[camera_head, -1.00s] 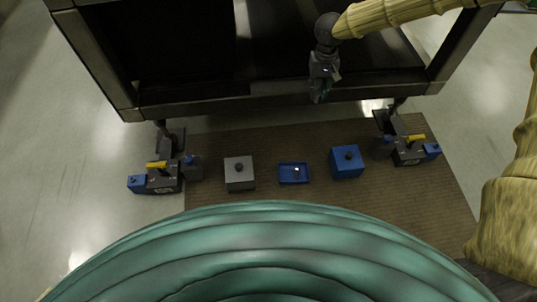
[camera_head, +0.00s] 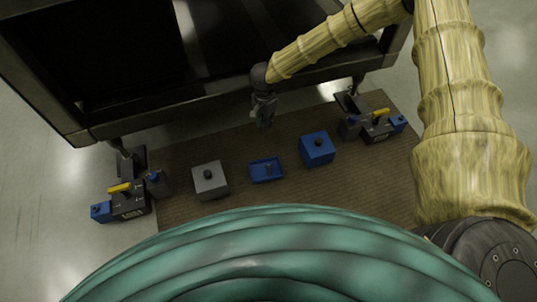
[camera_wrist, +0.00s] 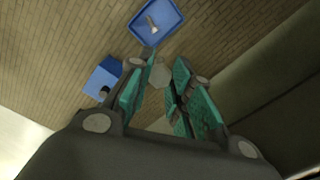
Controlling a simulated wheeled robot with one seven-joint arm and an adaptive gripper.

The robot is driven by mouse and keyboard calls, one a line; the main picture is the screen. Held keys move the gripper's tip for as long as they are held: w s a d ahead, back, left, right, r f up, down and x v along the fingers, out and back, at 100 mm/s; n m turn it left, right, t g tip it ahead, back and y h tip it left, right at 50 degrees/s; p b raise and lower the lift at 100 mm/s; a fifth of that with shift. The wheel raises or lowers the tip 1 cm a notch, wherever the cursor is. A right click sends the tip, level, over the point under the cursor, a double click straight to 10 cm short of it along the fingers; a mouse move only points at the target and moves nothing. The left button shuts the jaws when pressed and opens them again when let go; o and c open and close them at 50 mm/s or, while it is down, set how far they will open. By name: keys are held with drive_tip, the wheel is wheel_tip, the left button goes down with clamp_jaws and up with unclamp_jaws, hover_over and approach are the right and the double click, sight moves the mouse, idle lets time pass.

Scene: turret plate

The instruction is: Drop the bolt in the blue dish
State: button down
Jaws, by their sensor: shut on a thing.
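The blue dish (camera_head: 257,174) is a shallow rectangular tray on the brown mat, between a grey box and a blue box. A small pale bolt-like piece (camera_head: 267,169) lies in it. In the wrist view the dish (camera_wrist: 171,15) is at the top, with that piece (camera_wrist: 152,25) inside. My gripper (camera_head: 264,122) hangs above the mat, beyond the dish in the head view. In the wrist view its teal fingers (camera_wrist: 160,88) are shut on a grey, roughly hexagonal bolt (camera_wrist: 160,74). The bolt's far end is hidden from me.
A grey box (camera_head: 213,190) with a dark knob is left of the dish. A blue box (camera_head: 318,158) with a dark knob is right of it. Dark clamp-like units with yellow handles stand at left (camera_head: 130,202) and right (camera_head: 378,127). A large dark frame (camera_head: 190,108) rises behind my gripper.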

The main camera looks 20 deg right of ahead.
drive_tip(key=s+f+m+b, duration=0.2)
drive_tip(key=f+m+b, duration=0.2)
drive_tip(key=f, duration=0.7)
drive_tip(key=s+f+m+b, duration=0.1)
drive_tip(key=f+m+b, duration=0.4)
drive_tip(key=f, duration=0.5)
drive_tip(key=shift+s+d+f, duration=0.3)
drive_tip(key=shift+s+f, duration=0.1)
drive_tip(key=c, duration=1.2)
unclamp_jaws()
drive_tip(key=shift+r, duration=0.1)
wheel_tip(320, 180, up, 12)
